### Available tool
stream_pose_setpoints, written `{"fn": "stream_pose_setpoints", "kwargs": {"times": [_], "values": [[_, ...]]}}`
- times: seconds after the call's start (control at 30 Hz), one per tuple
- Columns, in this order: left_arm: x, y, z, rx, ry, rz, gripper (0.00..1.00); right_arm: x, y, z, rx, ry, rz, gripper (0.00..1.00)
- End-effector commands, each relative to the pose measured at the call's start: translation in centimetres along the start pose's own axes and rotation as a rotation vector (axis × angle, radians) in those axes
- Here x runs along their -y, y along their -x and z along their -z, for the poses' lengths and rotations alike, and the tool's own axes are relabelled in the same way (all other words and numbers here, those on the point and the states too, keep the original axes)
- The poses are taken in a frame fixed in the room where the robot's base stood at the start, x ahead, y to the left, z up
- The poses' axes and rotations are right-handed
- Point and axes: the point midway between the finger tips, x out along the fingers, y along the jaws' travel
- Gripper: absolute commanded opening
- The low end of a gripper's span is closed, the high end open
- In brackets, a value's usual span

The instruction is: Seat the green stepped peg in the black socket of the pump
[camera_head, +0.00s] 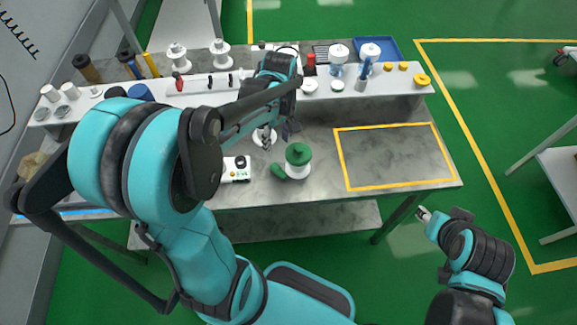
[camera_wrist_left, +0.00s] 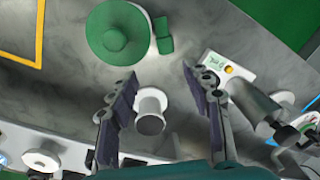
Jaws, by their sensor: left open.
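A small green piece (camera_head: 278,171), perhaps the stepped peg, lies on the bench against a green-topped round white vessel (camera_head: 298,153). In the left wrist view this piece (camera_wrist_left: 162,35) is beside the big green disc (camera_wrist_left: 118,32). My left gripper (camera_head: 279,134) is open above the bench, behind the vessel. In its wrist view the open fingers (camera_wrist_left: 160,78) straddle a white spool-shaped part (camera_wrist_left: 150,108), with no visible grip on it.
A yellow-outlined area (camera_head: 395,156) on the bench's right is empty. My left arm hides much of the bench's left part.

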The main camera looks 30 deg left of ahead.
Motion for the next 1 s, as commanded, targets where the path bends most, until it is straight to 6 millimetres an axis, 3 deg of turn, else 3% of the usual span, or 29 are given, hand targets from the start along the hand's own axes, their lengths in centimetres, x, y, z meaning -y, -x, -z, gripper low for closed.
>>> {"fn": "stream_pose_setpoints", "kwargs": {"times": [0.1,0.23,0.53,0.8,1.0], "values": [[0.0,-2.6,0.0,0.000,0.001,0.000,0.49,0.0,-1.0,-0.8,0.000,0.000,0.000,0.40],[0.0,-4.8,0.0,0.000,0.003,0.000,0.49,0.0,-1.7,-1.2,0.000,0.000,0.000,0.40],[0.3,-6.8,0.0,0.000,0.004,0.000,0.49,0.0,-2.4,-1.7,0.000,0.000,0.000,0.40],[0.8,-10.8,-0.1,0.000,0.005,0.000,0.49,0.0,-4.1,-3.0,0.000,0.000,0.000,0.40],[0.8,-10.9,-0.2,0.000,0.005,0.000,0.49,0.0,-4.0,-2.9,0.000,0.000,0.000,0.40]]}}
